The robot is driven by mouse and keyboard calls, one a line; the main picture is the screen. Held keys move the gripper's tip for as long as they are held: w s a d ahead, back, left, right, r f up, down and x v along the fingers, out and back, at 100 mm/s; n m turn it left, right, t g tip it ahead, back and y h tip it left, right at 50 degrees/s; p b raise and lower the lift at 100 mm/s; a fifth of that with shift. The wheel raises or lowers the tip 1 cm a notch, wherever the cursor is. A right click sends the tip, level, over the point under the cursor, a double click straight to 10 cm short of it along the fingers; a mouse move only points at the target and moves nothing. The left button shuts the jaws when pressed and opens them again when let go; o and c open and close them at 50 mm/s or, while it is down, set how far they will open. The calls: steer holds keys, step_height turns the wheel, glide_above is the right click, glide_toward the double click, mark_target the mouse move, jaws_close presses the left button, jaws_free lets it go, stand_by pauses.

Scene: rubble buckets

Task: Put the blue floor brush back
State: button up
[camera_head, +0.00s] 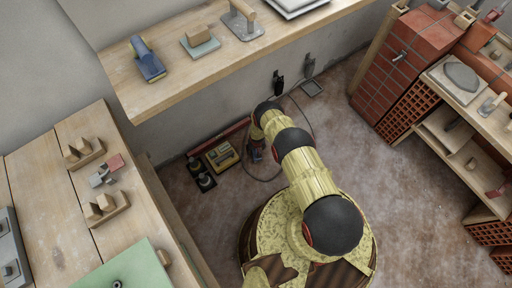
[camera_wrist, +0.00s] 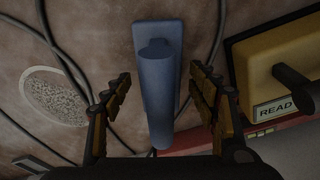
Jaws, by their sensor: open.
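The blue floor brush (camera_wrist: 158,65) shows in the wrist view as a plain blue block with a raised handle-like part pointing toward the camera. It appears to be down at the floor. My gripper (camera_wrist: 159,77) is open, with one finger on each side of the brush and a visible gap on both sides. In the head view my arm reaches down to the floor by the wall, and my gripper (camera_head: 257,152) is small and partly hidden by the arm. The brush cannot be made out clearly there.
A yellow box (camera_wrist: 255,70) labelled READ stands right of the brush; it also shows in the head view (camera_head: 221,156). Cables (camera_wrist: 60,60) and a round drain-like patch (camera_wrist: 53,95) lie left.

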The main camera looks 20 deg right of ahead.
steer(key=r+p, duration=0.2)
steer(key=r, duration=0.2)
steer(key=s+r+p, duration=0.1)
steer(key=r+p, duration=0.4)
steer(key=r, duration=0.2)
steer(key=shift+s+r+p, duration=0.35)
steer(key=shift+p, duration=0.05)
